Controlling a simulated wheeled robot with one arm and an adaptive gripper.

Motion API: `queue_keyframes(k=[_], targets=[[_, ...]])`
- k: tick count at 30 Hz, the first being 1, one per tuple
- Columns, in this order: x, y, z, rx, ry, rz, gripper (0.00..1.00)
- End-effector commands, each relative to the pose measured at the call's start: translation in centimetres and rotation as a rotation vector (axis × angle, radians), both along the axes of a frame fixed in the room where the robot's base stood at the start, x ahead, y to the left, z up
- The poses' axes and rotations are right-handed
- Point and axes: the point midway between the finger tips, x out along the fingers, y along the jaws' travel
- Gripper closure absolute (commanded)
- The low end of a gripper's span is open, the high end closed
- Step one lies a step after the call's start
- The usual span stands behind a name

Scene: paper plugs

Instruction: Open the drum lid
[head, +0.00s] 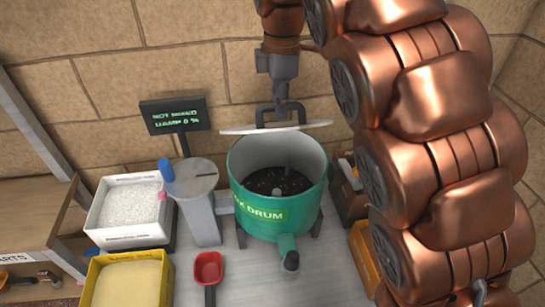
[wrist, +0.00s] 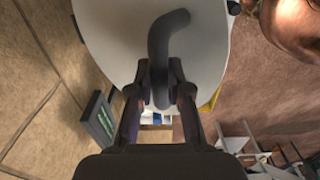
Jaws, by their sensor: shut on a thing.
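The green mixing drum (head: 300,215) stands open on the grey bench, with dark grainy material inside. Its pale round lid (head: 250,130) is seen nearly edge-on above the drum's back rim, and the drum's mouth is uncovered. The lid's face fills the upper middle of the wrist view (wrist: 110,40). My gripper (head: 280,108) is above and behind the drum, shut on the lid's dark bent handle (wrist: 168,30). The fingers (wrist: 160,80) sit on both sides of the handle in the wrist view. Whether the lid still touches the rim or a hinge is hidden.
A display reading "NOT MIXED" (head: 174,115) stands at back left, close to the lid. The wall is close behind.

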Motion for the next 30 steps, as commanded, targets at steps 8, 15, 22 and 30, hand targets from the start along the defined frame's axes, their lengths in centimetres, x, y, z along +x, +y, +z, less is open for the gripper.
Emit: queue_keyframes(k=[8, 15, 22, 30], targets=[[0.0, 0.0, 0.0, -0.001, 0.002, 0.000, 1.00], [0.9, 0.1, 0.7, -0.002, 0.004, 0.001, 1.00], [2.2, 0.4, 1.8, -0.001, 0.002, 0.001, 1.00], [3.8, 0.6, 2.9, -0.001, 0.003, 0.001, 1.00]])
